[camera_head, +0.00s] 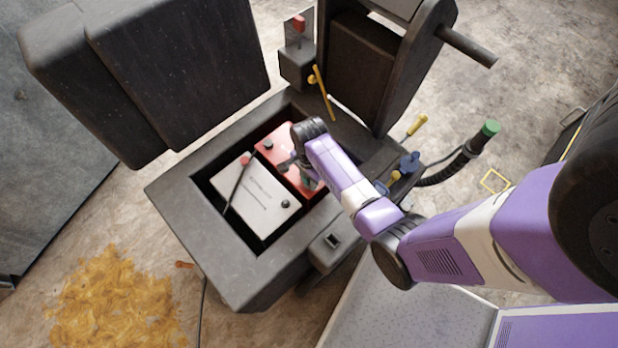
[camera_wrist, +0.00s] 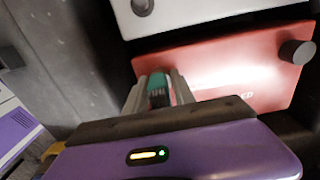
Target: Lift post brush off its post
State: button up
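The post brush, a teal piece with dark markings (camera_wrist: 158,90), shows in the wrist view between the two grey fingers of my gripper (camera_wrist: 160,84). It stands at the near edge of the red battery (camera_wrist: 225,65); the post under it is hidden. The fingers flank the brush closely, but I cannot tell whether both press on it. In the head view my gripper (camera_head: 290,167) is low over the red battery (camera_head: 277,147), mostly hidden by my wrist. A bit of teal shows beside my wrist there.
A white battery (camera_head: 255,197) lies beside the red one in the dark open box (camera_head: 175,190). Raised dark covers stand behind. A yellow lever (camera_head: 322,92) and a green-tipped hose (camera_head: 490,128) are at the right. Box walls enclose the batteries closely.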

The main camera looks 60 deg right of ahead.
grip_shut()
notch_tip(320, 180, up, 25)
jog(key=p, duration=0.7)
jog(key=shift+f, duration=0.2)
dwell(0.8)
